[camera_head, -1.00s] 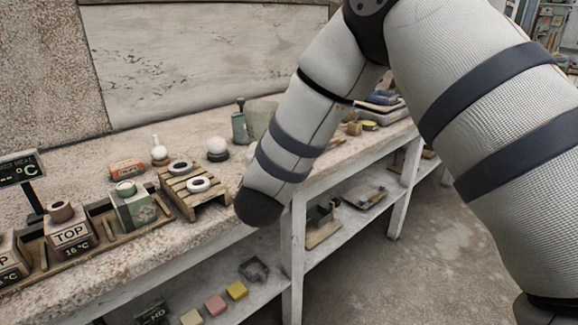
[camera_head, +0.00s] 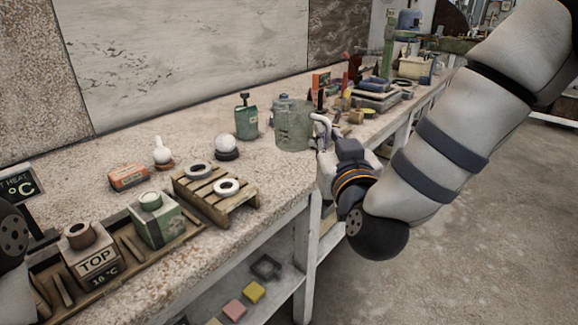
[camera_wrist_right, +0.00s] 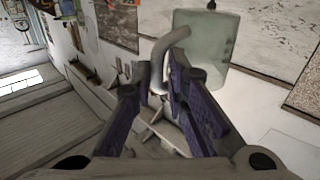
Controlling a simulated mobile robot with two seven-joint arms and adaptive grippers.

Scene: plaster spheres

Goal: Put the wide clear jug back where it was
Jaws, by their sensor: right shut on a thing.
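The wide clear jug (camera_head: 293,128) is a greenish see-through vessel with a pale curved handle (camera_head: 322,124). In the head view it is upright at the bench's front edge, beyond the wooden pallet; I cannot tell whether its base touches the bench. My right gripper (camera_head: 325,148) is at its right side, shut on the handle. In the right wrist view the jug (camera_wrist_right: 207,38) is at the top, with the handle running down between my purple-padded fingers (camera_wrist_right: 160,98). A piece of my left arm shows at the left edge, but its gripper does not.
Left of the jug stand a green bottle (camera_head: 246,122), a white ball on a dark base (camera_head: 226,145) and a small pallet with two rings (camera_head: 216,200). Books and tools (camera_head: 375,98) crowd the bench farther right. Bare bench lies behind the pallet.

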